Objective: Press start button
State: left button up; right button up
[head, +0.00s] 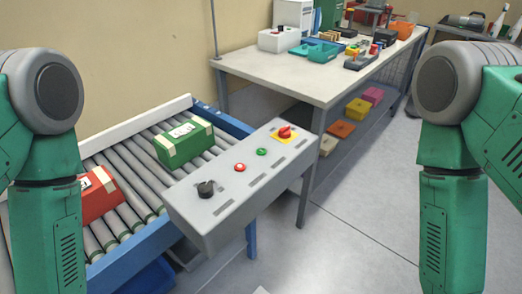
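A grey control box (225,213) stands at the front of a roller conveyor, in the middle of the head view. On its sloped top are a green button (262,152), a small red button (239,167), a red rotary switch on a yellow plate (285,132) and a black knob (206,188). Slots that may be labels lie beside them, too small to read. Only my arm links show at the left and right edges. Both grippers are out of the frame, and nothing covers the buttons.
A green box (184,142) and a red box (98,195) lie on the conveyor rollers (135,175). A grey workbench (300,75) with bins and tools stands behind, with coloured boxes on its lower shelf. The floor (370,210) to the right is clear.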

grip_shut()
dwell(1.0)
